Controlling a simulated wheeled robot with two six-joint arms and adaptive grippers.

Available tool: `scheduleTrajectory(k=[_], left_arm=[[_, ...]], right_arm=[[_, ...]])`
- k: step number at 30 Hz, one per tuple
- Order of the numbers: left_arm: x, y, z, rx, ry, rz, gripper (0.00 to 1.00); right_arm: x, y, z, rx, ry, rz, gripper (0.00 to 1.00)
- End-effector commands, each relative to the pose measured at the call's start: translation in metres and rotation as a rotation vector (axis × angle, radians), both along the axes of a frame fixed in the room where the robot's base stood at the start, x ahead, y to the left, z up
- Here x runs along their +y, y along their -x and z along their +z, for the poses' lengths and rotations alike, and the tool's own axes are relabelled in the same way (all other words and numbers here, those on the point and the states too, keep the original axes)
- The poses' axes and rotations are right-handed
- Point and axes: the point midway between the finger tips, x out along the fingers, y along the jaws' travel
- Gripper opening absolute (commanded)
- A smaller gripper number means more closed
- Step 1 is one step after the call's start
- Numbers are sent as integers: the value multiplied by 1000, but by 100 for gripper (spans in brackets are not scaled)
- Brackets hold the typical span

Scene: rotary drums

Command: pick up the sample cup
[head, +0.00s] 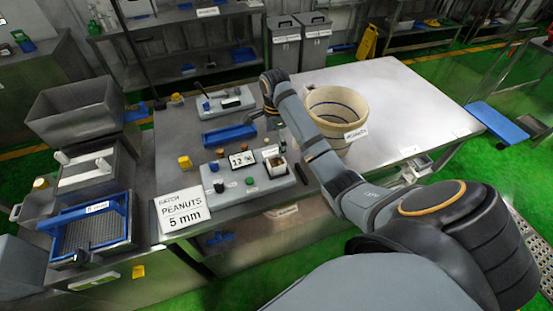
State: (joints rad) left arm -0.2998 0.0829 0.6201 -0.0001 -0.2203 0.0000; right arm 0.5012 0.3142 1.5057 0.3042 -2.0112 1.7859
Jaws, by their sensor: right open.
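A small square metal cup (276,166) with beige contents sits in the right part of the grey meter unit (246,186) on the steel table; it looks like the sample cup. My right arm reaches in from the lower right across the table. My right gripper (272,121) is open and points down over the table, behind the cup and to the right of the blue tray (229,135). It is apart from the cup. Its fingers are small and partly hidden by my wrist. My left gripper is not in view.
A beige drum labelled PEANUTS (338,118) stands right of my forearm. The meter has a display (242,160) reading 12 and several knobs. A sign (184,209) reads PEANUTS 5 mm. A second grey unit (225,103) stands behind the tray. The table's right part is clear.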

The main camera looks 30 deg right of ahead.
Motion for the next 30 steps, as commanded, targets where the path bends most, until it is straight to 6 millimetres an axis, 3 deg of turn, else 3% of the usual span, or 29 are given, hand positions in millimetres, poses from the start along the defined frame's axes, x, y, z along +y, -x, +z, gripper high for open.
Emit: scheduleTrajectory(k=[1, 3, 10, 16, 21, 26, 30], left_arm=[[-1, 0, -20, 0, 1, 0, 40], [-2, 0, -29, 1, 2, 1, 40], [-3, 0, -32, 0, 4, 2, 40], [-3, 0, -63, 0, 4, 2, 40], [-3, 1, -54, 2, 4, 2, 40], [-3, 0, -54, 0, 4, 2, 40], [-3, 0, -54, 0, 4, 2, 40]], right_arm=[[0, 0, -20, 0, 0, 1, 100], [0, 0, -29, -1, 0, 1, 100], [1, 1, -32, -1, 0, 2, 100], [4, 5, -67, -1, 0, 2, 100], [4, 5, -79, 0, -1, 3, 100], [4, 5, -80, -1, 0, 3, 100], [4, 5, -80, -1, 0, 3, 82]])
